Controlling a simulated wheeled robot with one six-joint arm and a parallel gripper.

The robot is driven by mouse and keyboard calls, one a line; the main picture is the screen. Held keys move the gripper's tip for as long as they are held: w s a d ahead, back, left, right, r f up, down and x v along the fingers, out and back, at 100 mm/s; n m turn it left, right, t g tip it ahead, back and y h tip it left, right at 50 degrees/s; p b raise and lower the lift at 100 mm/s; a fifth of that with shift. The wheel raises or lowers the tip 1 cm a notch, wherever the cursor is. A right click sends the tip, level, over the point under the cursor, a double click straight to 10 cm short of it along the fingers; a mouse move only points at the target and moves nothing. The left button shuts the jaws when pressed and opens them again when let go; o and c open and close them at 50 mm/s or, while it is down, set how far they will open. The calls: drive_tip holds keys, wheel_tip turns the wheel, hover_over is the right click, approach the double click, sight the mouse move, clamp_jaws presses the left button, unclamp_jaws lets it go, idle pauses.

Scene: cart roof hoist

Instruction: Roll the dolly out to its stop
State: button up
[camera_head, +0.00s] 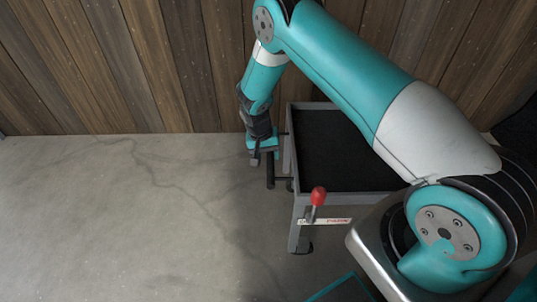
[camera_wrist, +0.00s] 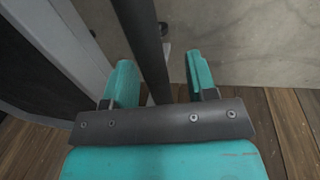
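The dolly is a grey cart (camera_head: 292,150) with a recessed black top, standing against the plank wall. In the wrist view the bar (camera_wrist: 146,45) runs between the two teal fingers of my gripper (camera_wrist: 160,68). The fingers are apart, with a clear gap on the right of the bar; the left finger is close to it, and I cannot tell if it touches. In the head view my gripper (camera_head: 262,150) points down at the bar, partly hidden by my wrist.
A lever with a red knob (camera_head: 318,196) stands at the dolly's front corner, above a label (camera_head: 325,221) reading PARK. Concrete floor (camera_head: 130,220) lies clear to the left. The plank wall (camera_head: 120,65) closes off the back. My arm covers the dolly's right side.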

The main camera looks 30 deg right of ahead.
drive_tip(key=shift+r, duration=0.1)
wheel_tip(320, 180, up, 17)
drive_tip(key=w+a+p, duration=0.1)
drive_tip(key=a+p, duration=0.1)
drive_tip(key=a, duration=0.1)
drive_tip(key=shift+w, duration=0.2)
idle(0.3)
drive_tip(key=s+a+r+n+t+y, duration=0.15)
drive_tip(key=s+a+r+n, duration=0.3)
drive_tip(key=s+r, duration=0.5)
drive_tip(key=s+a+r+n+y, duration=0.3)
drive_tip(key=s+a+r+n, duration=0.15)
drive_tip(key=s+r, duration=0.5)
drive_tip(key=s+a+r+n+y+p, duration=0.15)
drive_tip(key=s+r+n, duration=0.3)
drive_tip(key=s, duration=0.75)
wheel_tip(320, 180, up, 15)
drive_tip(key=p, duration=1.4)
drive_tip(key=shift+a+m, duration=0.3)
drive_tip(key=shift+m, duration=0.15)
drive_tip(key=shift+g, duration=0.25)
drive_tip(key=shift+c, duration=0.2)
